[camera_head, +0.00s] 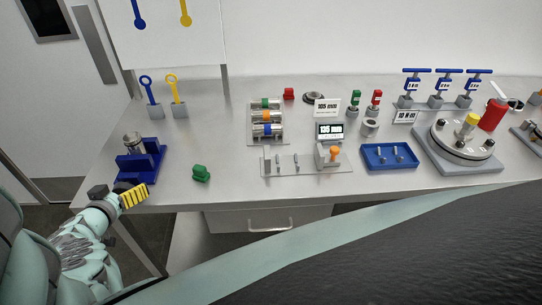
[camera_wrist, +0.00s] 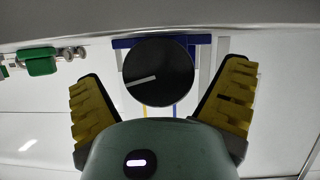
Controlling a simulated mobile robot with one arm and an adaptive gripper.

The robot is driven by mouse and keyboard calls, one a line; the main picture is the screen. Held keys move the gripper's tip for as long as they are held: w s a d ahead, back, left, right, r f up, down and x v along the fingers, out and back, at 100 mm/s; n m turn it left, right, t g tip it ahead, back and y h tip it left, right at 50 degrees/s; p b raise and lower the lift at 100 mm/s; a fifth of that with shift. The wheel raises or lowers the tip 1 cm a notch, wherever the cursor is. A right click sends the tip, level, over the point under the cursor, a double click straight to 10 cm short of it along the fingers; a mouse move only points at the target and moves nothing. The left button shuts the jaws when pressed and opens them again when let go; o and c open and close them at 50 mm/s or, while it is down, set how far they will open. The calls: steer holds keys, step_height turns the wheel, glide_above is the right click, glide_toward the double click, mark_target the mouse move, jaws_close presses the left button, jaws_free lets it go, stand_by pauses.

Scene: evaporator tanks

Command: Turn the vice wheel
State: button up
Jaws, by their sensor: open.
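The blue vice (camera_head: 140,161) stands at the left front edge of the table, with a metal cylinder (camera_head: 133,143) in it. In the wrist view its wheel (camera_wrist: 158,75) is a black disc with a pale line across its face, and part of the blue vice body (camera_wrist: 125,43) shows behind it. My gripper (camera_head: 116,193) is at the table's front edge, just in front of the vice. My gripper (camera_wrist: 165,78) is open, with one yellow-padded finger on each side of the wheel. Gaps show between the wheel and both fingers. The wheel cannot be clearly made out in the head view.
A green block (camera_head: 201,173) lies right of the vice; a green part also shows in the wrist view (camera_wrist: 40,62). Blue and yellow ring-topped tools (camera_head: 163,90) stand behind the vice. A rack of cylinders (camera_head: 266,120) stands farther right. A drawer (camera_head: 268,219) is below the table.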

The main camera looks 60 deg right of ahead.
steer(key=shift+w+d+f, duration=0.15)
steer(key=shift+d+f, duration=0.05)
steer(key=shift+c, duration=0.3)
steer(key=c, duration=1.1)
steer(key=shift+f+b, duration=0.2)
steer(key=shift+b, duration=0.45)
steer(key=shift+c, duration=0.2)
steer(key=shift+f+n+b, duration=0.1)
steer(key=shift+n+b, duration=0.2)
steer(key=shift+b, duration=0.65)
steer(key=shift+g+b, duration=0.3)
steer(key=shift+b, duration=0.4)
steer(key=shift+r+n, duration=0.3)
steer(key=shift+r, duration=0.05)
steer(key=o, duration=1.2)
